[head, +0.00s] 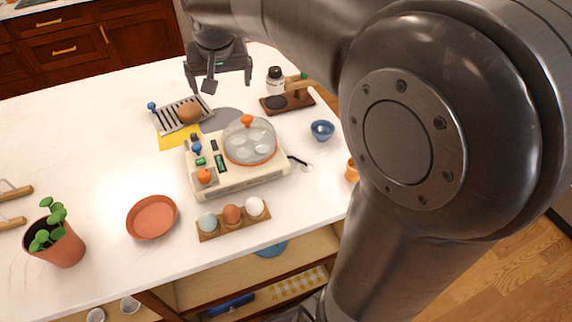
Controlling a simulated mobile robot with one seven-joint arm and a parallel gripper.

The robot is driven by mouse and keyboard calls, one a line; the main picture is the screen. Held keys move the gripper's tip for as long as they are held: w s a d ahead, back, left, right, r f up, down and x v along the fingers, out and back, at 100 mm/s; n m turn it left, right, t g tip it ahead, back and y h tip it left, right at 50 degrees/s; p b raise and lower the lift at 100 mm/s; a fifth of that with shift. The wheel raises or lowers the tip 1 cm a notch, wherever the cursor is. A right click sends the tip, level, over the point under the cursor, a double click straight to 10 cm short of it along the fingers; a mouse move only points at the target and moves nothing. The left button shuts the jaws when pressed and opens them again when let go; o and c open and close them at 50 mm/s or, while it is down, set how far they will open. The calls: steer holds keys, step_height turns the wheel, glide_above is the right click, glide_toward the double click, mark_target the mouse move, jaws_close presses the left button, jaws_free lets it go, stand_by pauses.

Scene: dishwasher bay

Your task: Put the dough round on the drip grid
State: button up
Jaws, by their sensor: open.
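The dough round (190,112), a tan-brown rounded lump, appears to rest on the right part of the drip grid (168,118). The drip grid is a pale slatted rack with dark gaps and a blue knob at its left corner. My gripper (219,85) is open and appears empty. It hangs above the counter, up and to the right of the dough round, and looks apart from it.
A yellow cloth (172,142) and a grey disc (224,119) lie by the grid. The cream egg cooker (238,180) with its clear lid stands in front. An egg holder (212,233), terracotta dish (152,216), potted plant (64,249) and blue bowl (322,131) stand around. The counter's left is mostly clear.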

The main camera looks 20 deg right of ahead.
steer(key=s+d+f, duration=0.2)
steer(key=s, duration=1)
steer(key=s+d+f+n, duration=0.1)
steer(key=s+d+f, duration=0.1)
steer(key=s, duration=1)
steer(key=shift+s+d+f+t, duration=0.25)
steer(key=shift+d+f+t, duration=0.15)
steer(key=shift+d, duration=0.25)
